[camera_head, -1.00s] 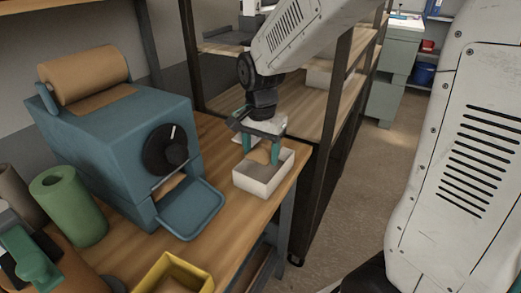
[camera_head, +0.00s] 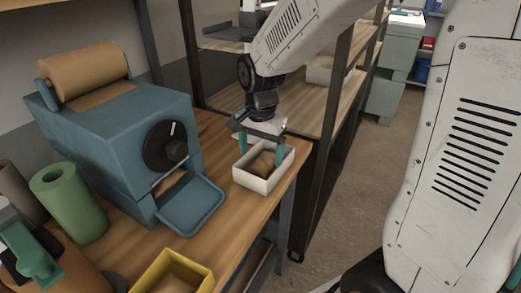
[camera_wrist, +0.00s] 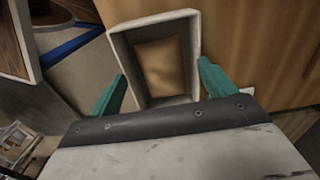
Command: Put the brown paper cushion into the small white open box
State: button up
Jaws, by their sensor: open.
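The small white open box (camera_head: 252,182) stands on the wooden table near its right edge. It also shows in the wrist view (camera_wrist: 198,40). The brown paper cushion (camera_wrist: 160,66) lies inside the box, within its walls; in the head view a part of it (camera_head: 262,164) shows behind the front wall. My gripper (camera_head: 260,150) is above the box with its teal fingers spread apart. In the wrist view the fingers (camera_wrist: 162,88) are on either side of the box, and nothing is between them but the view of the box and cushion.
A blue paper dispenser (camera_head: 120,140) with a brown roll and a blue front tray (camera_head: 190,207) stands left of the box. A yellow bin (camera_head: 205,275) is at the front. A dark-framed shelf (camera_head: 325,150) rises just beyond the table's right edge.

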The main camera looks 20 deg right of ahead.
aim_at(261, 163)
notch_tip(261, 163, up, 12)
jog(key=s+d+f+n+t, duration=0.1)
jog(key=s+d+n, duration=0.2)
jog(key=s+n, duration=0.7)
jog(key=s, duration=1.2)
jog(key=shift+n, duration=0.4)
jog(key=shift+f, duration=0.1)
